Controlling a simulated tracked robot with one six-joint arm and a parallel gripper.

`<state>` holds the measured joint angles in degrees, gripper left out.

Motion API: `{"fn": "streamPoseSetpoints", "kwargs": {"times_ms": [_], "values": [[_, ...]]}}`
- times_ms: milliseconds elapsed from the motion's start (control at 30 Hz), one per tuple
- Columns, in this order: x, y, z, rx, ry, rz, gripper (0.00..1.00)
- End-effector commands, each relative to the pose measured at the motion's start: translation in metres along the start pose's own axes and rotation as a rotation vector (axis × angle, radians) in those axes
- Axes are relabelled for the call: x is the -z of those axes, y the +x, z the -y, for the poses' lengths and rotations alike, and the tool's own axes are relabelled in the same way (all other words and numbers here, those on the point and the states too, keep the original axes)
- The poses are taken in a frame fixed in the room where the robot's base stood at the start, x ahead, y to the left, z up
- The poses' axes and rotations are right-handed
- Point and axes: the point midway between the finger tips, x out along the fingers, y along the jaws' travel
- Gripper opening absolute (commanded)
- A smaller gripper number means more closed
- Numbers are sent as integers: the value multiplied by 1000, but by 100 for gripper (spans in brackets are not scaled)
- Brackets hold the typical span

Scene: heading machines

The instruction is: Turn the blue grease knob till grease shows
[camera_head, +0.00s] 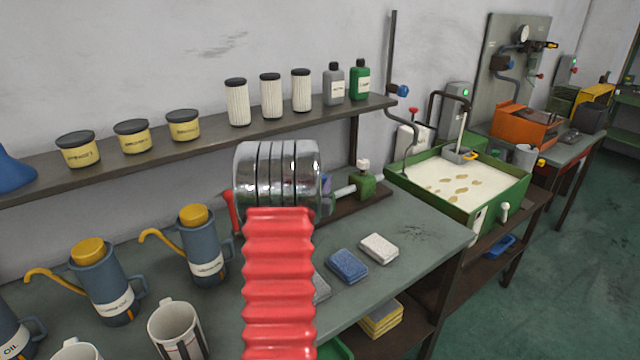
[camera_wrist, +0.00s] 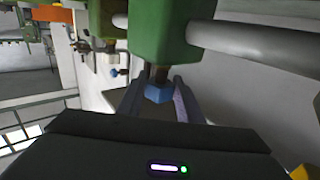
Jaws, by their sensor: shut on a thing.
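In the wrist view the blue knob (camera_wrist: 158,93) sits on a short dark stem against a green block (camera_wrist: 165,35). My gripper (camera_wrist: 160,92) has one finger on each side of the knob and is shut on it. I see no grease at the knob or on the visible face of the block. In the head view my red arm sleeve and chrome wrist cover my gripper and the knob. A green block (camera_head: 365,186) on a grey rod shows just right of the chrome wrist.
Oil cans (camera_head: 100,285) and mugs (camera_head: 178,330) stand at the left of the bench. A shelf (camera_head: 210,150) of jars and filters runs behind. A green tray (camera_head: 460,205) holds pale liquid.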

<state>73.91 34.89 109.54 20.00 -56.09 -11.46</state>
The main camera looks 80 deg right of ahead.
Motion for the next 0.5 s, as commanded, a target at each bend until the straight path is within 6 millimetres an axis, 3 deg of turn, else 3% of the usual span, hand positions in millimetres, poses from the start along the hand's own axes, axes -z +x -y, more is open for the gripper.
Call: {"fn": "streamPoseSetpoints", "kwargs": {"times_ms": [500], "values": [[0,1,-2,210,-1,1,10]]}}
